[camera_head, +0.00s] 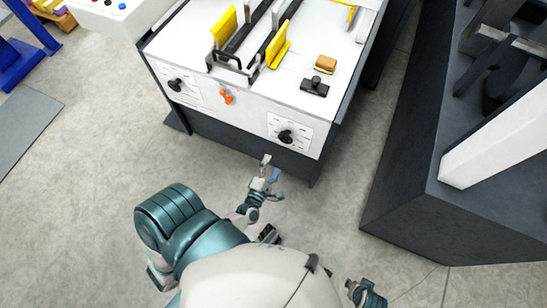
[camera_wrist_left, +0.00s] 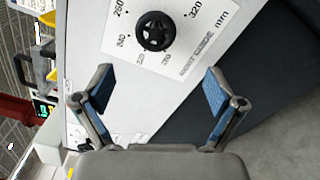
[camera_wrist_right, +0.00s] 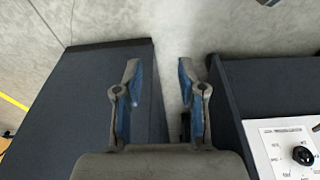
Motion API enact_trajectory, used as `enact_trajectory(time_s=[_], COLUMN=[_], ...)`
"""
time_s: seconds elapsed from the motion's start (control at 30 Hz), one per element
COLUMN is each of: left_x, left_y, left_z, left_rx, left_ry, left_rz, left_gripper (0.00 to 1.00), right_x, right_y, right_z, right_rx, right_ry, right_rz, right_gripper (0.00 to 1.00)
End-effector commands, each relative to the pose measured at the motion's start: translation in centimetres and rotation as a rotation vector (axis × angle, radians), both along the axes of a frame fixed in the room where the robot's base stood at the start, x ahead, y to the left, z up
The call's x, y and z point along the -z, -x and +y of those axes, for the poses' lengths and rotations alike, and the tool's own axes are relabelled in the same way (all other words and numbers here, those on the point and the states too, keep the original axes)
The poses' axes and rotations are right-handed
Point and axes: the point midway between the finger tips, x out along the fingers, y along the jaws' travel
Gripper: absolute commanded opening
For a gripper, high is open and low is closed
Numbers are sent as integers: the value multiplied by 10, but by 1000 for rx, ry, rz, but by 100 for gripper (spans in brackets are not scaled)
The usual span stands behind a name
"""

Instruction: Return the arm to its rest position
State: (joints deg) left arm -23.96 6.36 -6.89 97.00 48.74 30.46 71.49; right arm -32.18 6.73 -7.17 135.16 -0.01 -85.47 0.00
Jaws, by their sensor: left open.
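My left gripper (camera_head: 270,169) is in front of the machine's lower front, below the right-hand black knob (camera_head: 286,136). In the left wrist view it (camera_wrist_left: 158,90) is open and empty, its blue-padded fingers wide apart. That knob (camera_wrist_left: 155,31) shows beyond the fingertips on a white scale panel marked in mm, apart from the fingers. My right gripper shows in the right wrist view (camera_wrist_right: 157,82). Its fingers are apart with nothing between them, over the floor gap between two dark bodies. In the head view only part of the right arm shows, at the bottom edge.
The machine (camera_head: 228,120) has a second black knob (camera_head: 175,85), an orange handle (camera_head: 227,97), yellow guides, and a brown block (camera_head: 325,64) on top. A large dark cabinet (camera_head: 400,190) stands at the right. Grey floor (camera_head: 90,190) is clear at the left.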

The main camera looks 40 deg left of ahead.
Motion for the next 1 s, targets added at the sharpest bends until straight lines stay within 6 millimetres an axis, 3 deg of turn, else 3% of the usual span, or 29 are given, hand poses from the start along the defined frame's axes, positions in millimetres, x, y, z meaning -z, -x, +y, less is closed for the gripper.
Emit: enact_trajectory(time_s=[0.37,0.47,0.57,0.67,0.73,0.83,0.9,1.0], left_x=[1,13,45,94,127,163,177,187], left_y=[-1,-1,8,40,74,126,158,189], left_z=[-3,-21,-56,-87,-95,-91,-81,-69], left_rx=[13,107,319,621,852,1171,1362,1556], left_ry=[-17,-145,-427,-802,-1055,-1349,-1493,-1616], left_rz=[13,108,301,527,669,827,903,967], left_gripper=[94,94,94,94,94,94,94,94], right_x=[-2,15,44,81,106,136,152,167], right_y=[-1,-3,-6,-3,3,15,23,33], right_z=[0,1,2,2,2,0,-1,-2], right_rx=[0,-1,-4,-8,-11,-14,-16,-18], right_ry=[0,0,2,2,3,4,6,6], right_rz=[-3,7,16,25,33,43,49,54], right_gripper=[40,40,40,40,40,40,40,40])
